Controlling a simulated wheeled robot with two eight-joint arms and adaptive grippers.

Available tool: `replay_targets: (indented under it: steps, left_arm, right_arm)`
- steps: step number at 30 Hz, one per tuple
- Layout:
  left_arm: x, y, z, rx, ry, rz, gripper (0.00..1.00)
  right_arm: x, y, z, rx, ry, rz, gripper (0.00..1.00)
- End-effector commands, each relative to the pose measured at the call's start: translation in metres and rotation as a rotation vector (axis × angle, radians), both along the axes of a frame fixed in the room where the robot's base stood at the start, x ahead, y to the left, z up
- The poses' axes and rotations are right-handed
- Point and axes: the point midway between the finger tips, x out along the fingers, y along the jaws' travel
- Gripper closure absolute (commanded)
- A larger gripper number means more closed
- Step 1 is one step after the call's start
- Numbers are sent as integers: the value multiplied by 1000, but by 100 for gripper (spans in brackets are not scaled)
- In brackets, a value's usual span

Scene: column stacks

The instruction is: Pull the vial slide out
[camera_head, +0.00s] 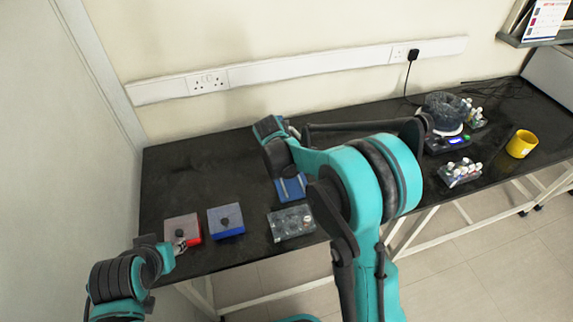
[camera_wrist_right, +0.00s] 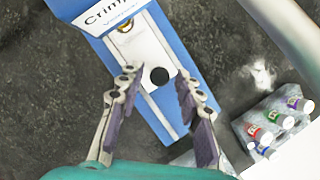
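A blue device labelled "Crimp..." (camera_wrist_right: 172,32) fills the upper middle of the right wrist view, and its blue base shows partly behind my arm in the head view (camera_head: 291,188). A white slide (camera_wrist_right: 141,50) with a round black spot (camera_wrist_right: 159,76) runs down its middle, with a brass-coloured part at its top end. My right gripper (camera_wrist_right: 157,82) is open, its fingers on either side of the slide's black spot with nothing between them. In the head view my right arm hides most of the device. My left gripper (camera_head: 178,247) is by the red-edged box, its fingers too small to read.
A red-edged box (camera_head: 180,228) and a blue box (camera_head: 226,221) with dark knobs stand near the bench's front left. A clear rack (camera_head: 292,222) holds vials. A yellow mug (camera_head: 521,144) and another vial rack (camera_head: 460,173) stand right.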

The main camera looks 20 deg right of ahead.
Motion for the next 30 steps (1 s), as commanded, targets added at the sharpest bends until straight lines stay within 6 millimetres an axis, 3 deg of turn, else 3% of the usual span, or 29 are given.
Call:
replay_targets:
  steps: [1, 3, 10, 21, 30]
  left_arm:
    - [0, 0, 0, 0, 0, 0, 60]
    - [0, 0, 0, 0, 0, 0, 60]
    - [0, 0, 0, 0, 0, 0, 60]
    - [0, 0, 6, 0, 0, 0, 60]
    - [0, 0, 6, 0, 0, 0, 60]
  right_arm:
    - [0, 0, 0, 0, 0, 0, 84]
    - [0, 0, 0, 0, 0, 0, 100]
    - [-4, 0, 0, 0, 0, 0, 100]
    - [-80, -3, 1, 0, 0, -1, 100]
    - [-91, -3, 0, 0, 3, -2, 100]
